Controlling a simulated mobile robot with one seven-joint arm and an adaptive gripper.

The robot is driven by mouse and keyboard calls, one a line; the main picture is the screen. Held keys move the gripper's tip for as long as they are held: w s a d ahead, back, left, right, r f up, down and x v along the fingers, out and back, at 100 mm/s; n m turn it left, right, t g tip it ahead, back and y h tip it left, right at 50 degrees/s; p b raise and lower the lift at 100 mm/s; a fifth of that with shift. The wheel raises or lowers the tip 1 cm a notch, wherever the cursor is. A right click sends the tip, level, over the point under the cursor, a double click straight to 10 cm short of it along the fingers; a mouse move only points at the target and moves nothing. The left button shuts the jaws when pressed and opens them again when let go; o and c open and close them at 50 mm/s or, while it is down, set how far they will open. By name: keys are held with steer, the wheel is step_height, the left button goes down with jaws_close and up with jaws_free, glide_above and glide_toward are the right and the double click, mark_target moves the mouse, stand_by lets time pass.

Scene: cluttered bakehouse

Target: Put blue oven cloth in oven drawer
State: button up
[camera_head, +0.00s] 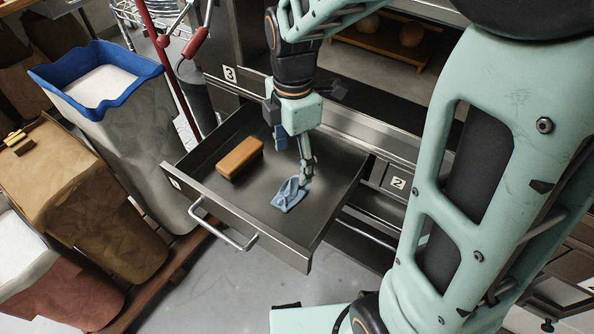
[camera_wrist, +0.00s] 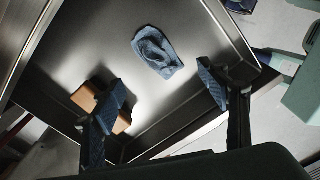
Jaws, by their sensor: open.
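The blue oven cloth (camera_head: 290,194) lies crumpled on the floor of the open oven drawer (camera_head: 190,167), towards its right side. In the wrist view the cloth (camera_wrist: 157,52) lies flat on the drawer floor, beyond my fingertips and apart from them. My gripper (camera_head: 293,150) is over the drawer, with its fingers pointing down. In the wrist view my gripper (camera_wrist: 165,100) is open, its two blue-padded fingers wide apart with nothing between them. One finger overlaps the cloth's upper edge in the head view; the wrist view shows a gap.
A brown block (camera_head: 240,158) lies in the drawer left of the cloth. Flour sacks, one with a blue rim (camera_head: 100,85), crowd the left. The drawer handle (camera_head: 222,228) sticks out in front. An oven shelf with round loaves (camera_head: 390,33) is behind.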

mark_target(292, 185)
steer(key=shift+n, duration=0.3)
steer(key=shift+d+f, duration=0.1)
steer(key=shift+f, duration=0.25)
steer(key=f+b, duration=0.2)
steer(key=f, duration=0.8)
steer(key=shift+a, duration=0.2)
steer(key=shift+c, duration=0.4)
steer(key=c, duration=1.3)
steer(key=shift+r, duration=0.1)
